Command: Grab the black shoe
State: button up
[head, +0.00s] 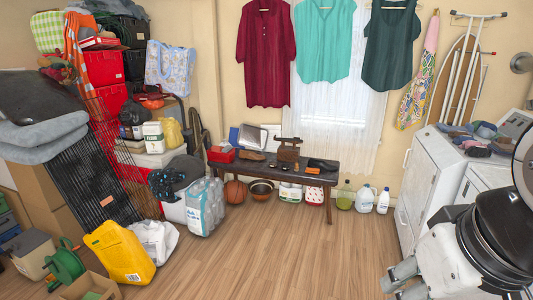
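A small black shoe (322,163) lies on the dark bench (330,180) below the window, near the bench's right end. It is small and dark against the dark bench top, so its shape is hard to make out. A brown shoe (252,155) lies near the left end of the same bench. Parts of my arm fill the lower right corner, close to the camera and well apart from the bench.
A basketball (236,191), a bowl (262,189) and several bottles (365,197) stand under and beside the bench. A yellow jug (119,252) and stacked totes crowd the left. A white washer (430,185) stands at right. The middle floor (270,255) is clear.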

aim_at(322, 165)
jog(key=i+u, duration=0.15)
jog(key=i, duration=2.75)
jog(key=i+j+z, duration=0.1)
jog(key=i, duration=0.9)
jog(key=i+j+z, duration=0.1)
jog(key=i+z, duration=0.15)
jog(key=i, duration=0.15)
jog(key=i+j+z, duration=0.25)
jog(key=i, duration=0.15)
jog(key=i+j+z, duration=0.3)
jog(key=i+l, duration=0.1)
